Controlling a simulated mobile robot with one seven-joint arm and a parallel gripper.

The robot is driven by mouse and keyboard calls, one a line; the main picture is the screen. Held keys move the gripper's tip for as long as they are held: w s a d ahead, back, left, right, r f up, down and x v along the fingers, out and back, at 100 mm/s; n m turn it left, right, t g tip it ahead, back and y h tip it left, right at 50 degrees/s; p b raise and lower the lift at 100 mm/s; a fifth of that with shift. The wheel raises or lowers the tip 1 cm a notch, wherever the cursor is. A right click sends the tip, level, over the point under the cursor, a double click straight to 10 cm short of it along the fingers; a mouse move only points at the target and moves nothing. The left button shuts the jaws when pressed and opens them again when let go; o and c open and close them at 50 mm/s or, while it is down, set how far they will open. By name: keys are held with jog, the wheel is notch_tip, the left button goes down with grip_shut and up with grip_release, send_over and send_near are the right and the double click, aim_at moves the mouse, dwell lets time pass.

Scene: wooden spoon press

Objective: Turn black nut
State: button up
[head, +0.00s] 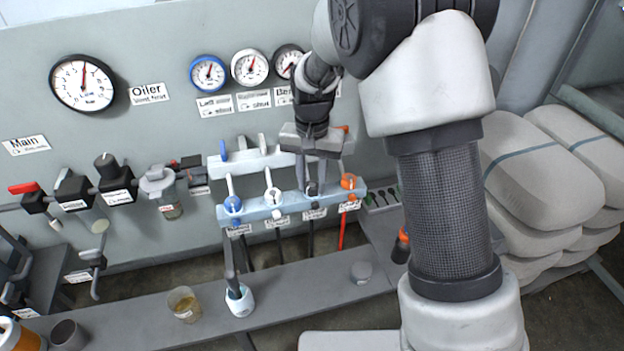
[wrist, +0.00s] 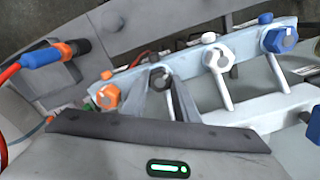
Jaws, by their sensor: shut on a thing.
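The black nut (wrist: 160,78) sits on a light blue manifold bar between an orange nut (wrist: 107,97) and a white nut (wrist: 217,58). In the wrist view the two grey fingers of my gripper (wrist: 163,86) reach down to it, one on each side, and are shut on it. In the head view my gripper (head: 314,184) comes from above to the third place from the left on the bar (head: 255,214). There the fingers mostly hide the black nut. A blue nut (wrist: 278,40) is at the end of the row.
Gauges (head: 82,83) and labels are on the wall behind. A shelf (head: 220,322) in front holds a white cup (head: 239,300) with a dark handle standing in it and a glass of amber liquid (head: 184,304). Stacked pale sacks (head: 545,180) stand at right.

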aim_at(312, 185)
jog(key=shift+m, duration=1)
jog(key=o, duration=1.1)
jog(key=shift+c, duration=0.2)
jog(key=shift+r, duration=0.1)
notch_tip(312, 185, up, 17)
jog(key=p, duration=0.1)
jog(key=shift+r, duration=0.15)
